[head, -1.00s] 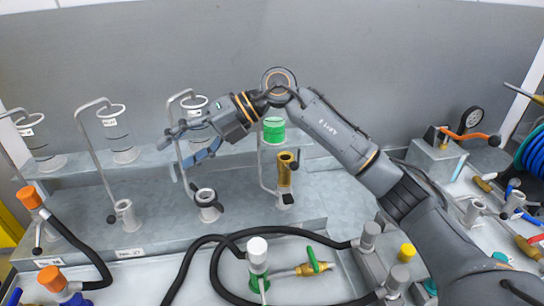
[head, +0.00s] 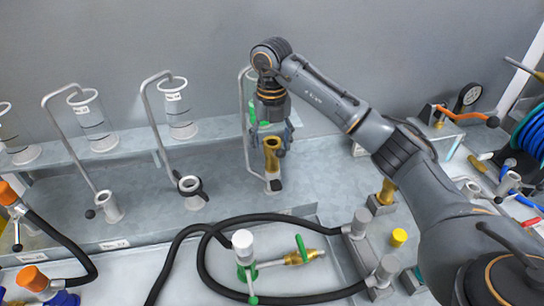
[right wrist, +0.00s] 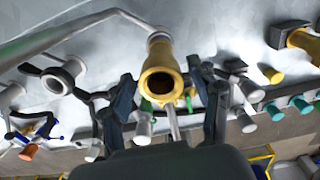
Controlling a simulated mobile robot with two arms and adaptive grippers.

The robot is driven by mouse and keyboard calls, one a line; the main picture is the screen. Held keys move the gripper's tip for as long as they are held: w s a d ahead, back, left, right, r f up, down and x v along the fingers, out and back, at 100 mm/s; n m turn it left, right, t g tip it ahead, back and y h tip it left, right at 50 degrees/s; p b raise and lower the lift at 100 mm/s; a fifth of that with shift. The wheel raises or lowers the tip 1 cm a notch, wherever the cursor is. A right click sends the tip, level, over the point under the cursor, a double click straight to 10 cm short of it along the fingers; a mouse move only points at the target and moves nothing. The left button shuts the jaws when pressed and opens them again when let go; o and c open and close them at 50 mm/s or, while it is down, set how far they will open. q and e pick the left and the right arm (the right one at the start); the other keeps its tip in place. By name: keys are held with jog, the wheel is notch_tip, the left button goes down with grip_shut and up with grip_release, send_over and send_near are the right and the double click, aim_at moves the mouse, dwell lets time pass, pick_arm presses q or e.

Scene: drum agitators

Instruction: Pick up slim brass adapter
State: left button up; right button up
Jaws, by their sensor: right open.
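A slender brass adapter (head: 272,152) stands upright at the foot of a bent-rod stand on the grey bench step. My right gripper (head: 270,130) points down at it from above and behind, in front of the back wall. In the right wrist view the adapter's round open mouth (right wrist: 161,80) lies between the two dark, spread fingers of my right gripper (right wrist: 166,112), with space on both sides. The gripper is open and holds nothing. My left gripper is not in view.
A second brass piece (head: 387,192) stands to the right, partly behind my arm. Clear cylinders (head: 178,108) on rod stands line the step at left. Black hoses (head: 205,250) and a white-capped green valve (head: 243,245) lie in front. A green part (head: 252,112) shows beside the gripper.

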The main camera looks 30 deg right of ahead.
aim_at(272, 159)
notch_tip(272, 159, down, 5)
jog(key=p, duration=0.2)
jog(key=shift+s+f+p, duration=0.1)
jog(key=shift+f+p, duration=0.1)
jog(key=shift+p, duration=0.1)
jog(key=shift+f, duration=0.25)
grip_shut()
jog(key=shift+r, duration=0.1)
jog(key=shift+r+b, duration=0.5)
jog(key=shift+b, duration=0.1)
jog(key=r, duration=0.1)
jog(key=s+r+b, duration=0.1)
jog(key=a+r+b, duration=0.1)
jog(key=r, duration=0.1)
jog(key=shift+s, duration=0.2)
jog(key=s+a+r+b, duration=0.1)
jog(key=s+a+r, duration=0.5)
jog(key=s+r, duration=0.2)
jog(key=shift+s, duration=1.25)
jog(key=shift+a, duration=0.1)
